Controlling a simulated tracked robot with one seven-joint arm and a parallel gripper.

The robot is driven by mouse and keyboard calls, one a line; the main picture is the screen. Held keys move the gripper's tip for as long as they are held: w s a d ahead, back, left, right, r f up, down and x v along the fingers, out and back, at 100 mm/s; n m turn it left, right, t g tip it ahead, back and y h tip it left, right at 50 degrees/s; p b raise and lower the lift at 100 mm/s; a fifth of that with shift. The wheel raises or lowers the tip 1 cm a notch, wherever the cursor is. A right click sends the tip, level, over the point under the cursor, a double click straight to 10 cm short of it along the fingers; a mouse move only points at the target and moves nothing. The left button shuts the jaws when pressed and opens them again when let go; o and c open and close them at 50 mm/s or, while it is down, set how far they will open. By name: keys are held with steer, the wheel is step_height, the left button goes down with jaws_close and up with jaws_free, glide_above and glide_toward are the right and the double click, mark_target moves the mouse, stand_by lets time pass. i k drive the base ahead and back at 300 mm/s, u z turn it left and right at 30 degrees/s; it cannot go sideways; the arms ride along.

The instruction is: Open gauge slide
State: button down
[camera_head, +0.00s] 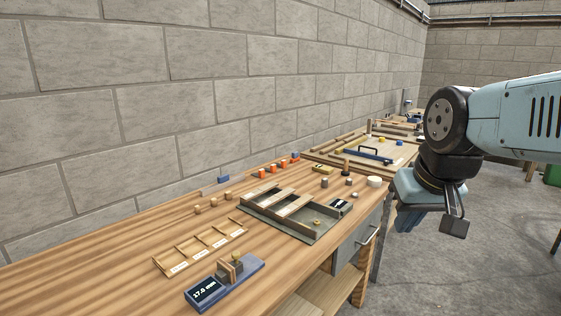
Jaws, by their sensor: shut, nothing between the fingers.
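The gauge (225,284) sits on the near end of the wooden bench, on a long blue base. Its dark display (205,292) seems to read 17.6 mm. Upright grey and brown blocks (230,270) with a small brass knob (236,257) stand on the base behind the display. Whether the slide's jaws are apart is too small to tell. My gripper (407,220) hangs at the right, beyond the bench's front edge and well apart from the gauge. It is shut and empty, and its fingertips are small and partly hidden.
A wooden compartment tray (158,262) lies behind the gauge. A grey metal tray (315,237) holding pale strips stands mid-bench, with a second dark display (340,205) beside it. Small blocks line the back near the block wall. A drawer handle (369,235) juts from the bench front.

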mark_target(236, 263)
steer(key=k, duration=0.5)
steer(key=u, duration=0.8)
steer(key=i, duration=0.6)
steer(key=u, duration=0.35)
